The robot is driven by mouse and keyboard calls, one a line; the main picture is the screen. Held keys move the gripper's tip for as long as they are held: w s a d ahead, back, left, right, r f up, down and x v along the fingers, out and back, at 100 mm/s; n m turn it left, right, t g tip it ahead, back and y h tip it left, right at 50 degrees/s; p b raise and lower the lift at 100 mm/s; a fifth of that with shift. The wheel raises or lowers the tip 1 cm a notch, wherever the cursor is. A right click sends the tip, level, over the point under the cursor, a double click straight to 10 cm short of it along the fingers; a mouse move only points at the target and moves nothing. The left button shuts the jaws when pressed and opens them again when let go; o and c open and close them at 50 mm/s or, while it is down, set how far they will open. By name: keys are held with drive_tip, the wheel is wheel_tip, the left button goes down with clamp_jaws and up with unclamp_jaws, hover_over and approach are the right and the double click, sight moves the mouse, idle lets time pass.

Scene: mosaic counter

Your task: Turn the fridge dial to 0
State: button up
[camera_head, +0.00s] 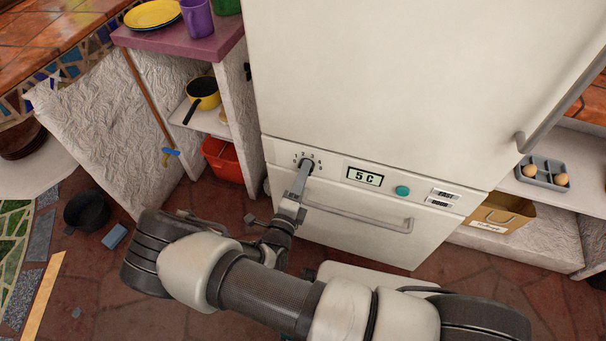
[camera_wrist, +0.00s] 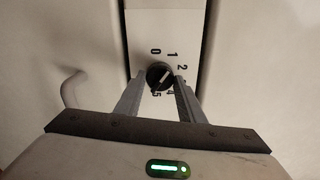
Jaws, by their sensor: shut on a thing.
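The fridge (camera_head: 370,80) is white, with a front strip that carries a black dial (camera_head: 307,163) at its left. In the wrist view the dial (camera_wrist: 159,75) is a round black knob with a pale mark that seems to point to the upper right. The numbers 0, 1, 2, 4 and 5 show around it; 3 is hidden behind a finger. My gripper (camera_head: 301,177) reaches up to the dial from below. In the wrist view my gripper (camera_wrist: 158,82) has one finger on each side of the dial and is shut on it.
A display (camera_head: 365,176) reads 5 C, with a teal button (camera_head: 402,191) to its right. At left are a yellow pan (camera_head: 204,93) and a red bin (camera_head: 222,158). An egg tray (camera_head: 543,172) sits at right.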

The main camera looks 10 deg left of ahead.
drive_tip(key=n, duration=0.8)
drive_tip(key=shift+n, duration=0.4)
idle(0.4)
drive_tip(key=o, duration=1)
drive_tip(key=shift+o, duration=0.2)
drive_tip(key=shift+s, duration=0.15)
drive_tip(key=s+a+p, duration=0.1)
drive_tip(key=s, duration=1.6)
drive_tip(key=shift+a+p, duration=0.2)
drive_tip(key=shift+p, duration=0.15)
